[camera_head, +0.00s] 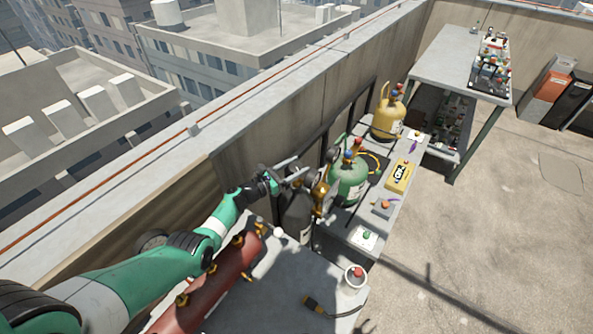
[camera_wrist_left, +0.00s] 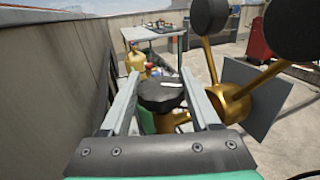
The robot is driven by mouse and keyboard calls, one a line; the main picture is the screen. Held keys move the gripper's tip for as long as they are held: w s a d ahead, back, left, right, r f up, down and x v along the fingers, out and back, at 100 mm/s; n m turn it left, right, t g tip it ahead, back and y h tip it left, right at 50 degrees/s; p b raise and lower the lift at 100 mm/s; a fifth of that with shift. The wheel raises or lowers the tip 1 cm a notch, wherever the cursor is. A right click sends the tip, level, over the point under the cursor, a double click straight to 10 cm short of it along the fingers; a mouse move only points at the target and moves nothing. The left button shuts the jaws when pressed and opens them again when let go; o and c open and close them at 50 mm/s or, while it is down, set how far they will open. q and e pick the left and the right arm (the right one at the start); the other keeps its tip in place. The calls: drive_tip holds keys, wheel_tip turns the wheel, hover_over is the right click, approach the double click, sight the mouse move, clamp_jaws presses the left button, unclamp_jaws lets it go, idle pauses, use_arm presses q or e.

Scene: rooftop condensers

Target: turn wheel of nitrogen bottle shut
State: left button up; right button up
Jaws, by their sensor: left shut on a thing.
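The nitrogen bottle appears to be the dark grey cylinder (camera_head: 298,215) by the wall, with a brass regulator (camera_head: 321,196) on its right side. Its label is not readable. My left gripper (camera_head: 290,170) is at the bottle's top. In the left wrist view, the black round wheel (camera_wrist_left: 161,92) sits between the two fingers of my left gripper (camera_wrist_left: 162,100), which is shut on it. The brass regulator, with dark round gauges (camera_wrist_left: 210,14), stands close at the right of the fingers there. The head view shows the wheel too poorly to tell its turn. My right gripper is not in view.
A green bottle (camera_head: 348,180) stands just beyond, and a yellow bottle (camera_head: 388,118) farther back. A yellow box (camera_head: 401,176) lies on the bench. A red cylinder (camera_head: 225,275) lies near my left arm. The concrete wall (camera_head: 250,165) runs close along the left.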

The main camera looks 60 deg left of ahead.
sight(295, 168)
use_arm(q)
drive_tip(key=shift+r+m+h+b, duration=0.1)
drive_tip(key=shift+m+h+b, duration=0.55)
drive_tip(key=shift+h, duration=0.35)
drive_tip(key=o, duration=1.1)
drive_tip(key=r+p, duration=0.2)
drive_tip(key=r, duration=0.1)
drive_tip(key=r+p, duration=0.1)
drive_tip(key=shift+s+d+r+p, duration=0.2)
drive_tip(key=shift+s+r+p, duration=0.05)
drive_tip(key=shift+r+p, duration=0.15)
drive_tip(key=s+d+r+p, duration=0.2)
drive_tip(key=s+d, duration=0.1)
drive_tip(key=s+d+r+p, duration=0.6)
drive_tip(key=d, duration=0.1)
